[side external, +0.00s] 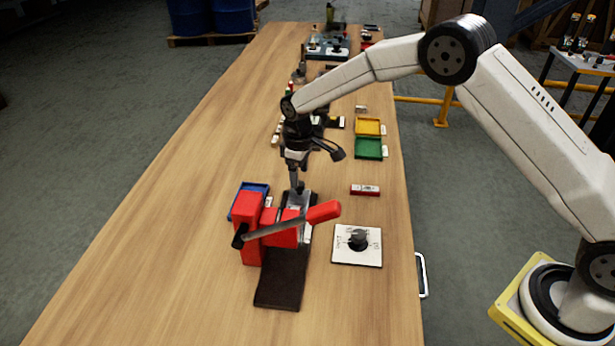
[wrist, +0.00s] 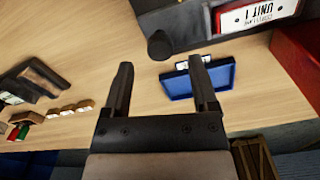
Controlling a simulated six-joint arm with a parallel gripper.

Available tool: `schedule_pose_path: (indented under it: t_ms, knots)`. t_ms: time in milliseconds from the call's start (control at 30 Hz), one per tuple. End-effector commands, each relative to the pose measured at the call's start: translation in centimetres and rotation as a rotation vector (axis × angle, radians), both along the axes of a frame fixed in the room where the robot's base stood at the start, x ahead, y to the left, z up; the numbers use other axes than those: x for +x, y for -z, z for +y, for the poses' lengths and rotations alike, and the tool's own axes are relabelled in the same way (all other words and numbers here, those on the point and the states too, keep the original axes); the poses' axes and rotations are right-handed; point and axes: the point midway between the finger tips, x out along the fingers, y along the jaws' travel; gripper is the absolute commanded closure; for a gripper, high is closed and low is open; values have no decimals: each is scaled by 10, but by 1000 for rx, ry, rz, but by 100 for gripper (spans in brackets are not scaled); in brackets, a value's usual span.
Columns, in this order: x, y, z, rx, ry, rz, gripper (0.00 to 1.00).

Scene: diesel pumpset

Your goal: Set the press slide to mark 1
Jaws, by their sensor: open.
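The press stands on the table in the side view, with a red body (side external: 252,228), a dark base (side external: 283,282) and a lever ending in a red handle (side external: 323,212). In the wrist view, a dark block (wrist: 190,27) carries an upside-down "UNIT 1" plate (wrist: 258,18) and a round black knob (wrist: 160,45). I cannot tell whether this block is the press slide, and no mark is readable. My gripper (side external: 297,186) points down behind the press. In the wrist view my gripper (wrist: 161,72) is open and empty, with the knob just beyond the gap between its fingertips.
A blue tray (side external: 238,206) is beside the press; it also shows past the right finger in the wrist view (wrist: 180,86). A white dial plate (side external: 345,257) and a small red-and-white block (side external: 365,190) lie to the right. Green (side external: 369,155) and yellow (side external: 367,133) trays stand farther back. The table's left side is clear.

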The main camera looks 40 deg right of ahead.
Motion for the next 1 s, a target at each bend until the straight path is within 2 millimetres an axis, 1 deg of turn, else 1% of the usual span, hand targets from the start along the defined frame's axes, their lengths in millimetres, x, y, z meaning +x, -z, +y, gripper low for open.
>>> schedule_pose_path:
  t_ms: [33, 200, 367, 600, 633, 667, 700, 767, 800, 833, 867, 1000]
  knots:
    - [0, 7, 0, 0, 0, 2, 25]
    - [0, 22, 0, 0, 0, 0, 25]
    - [0, 28, 0, 0, 0, 0, 25]
    - [0, 28, 0, 0, 0, 0, 25]
    - [0, 28, 0, 0, 0, 0, 31]
    - [0, 28, 0, 0, 0, 0, 40]
    - [0, 28, 0, 0, 0, 0, 53]
    - [0, 28, 0, 0, 0, 0, 72]
    - [0, 28, 0, 0, 0, 0, 85]
    - [0, 28, 0, 0, 0, 0, 94]
    - [0, 28, 0, 1, 0, -1, 100]
    - [0, 28, 0, 1, 0, -1, 100]
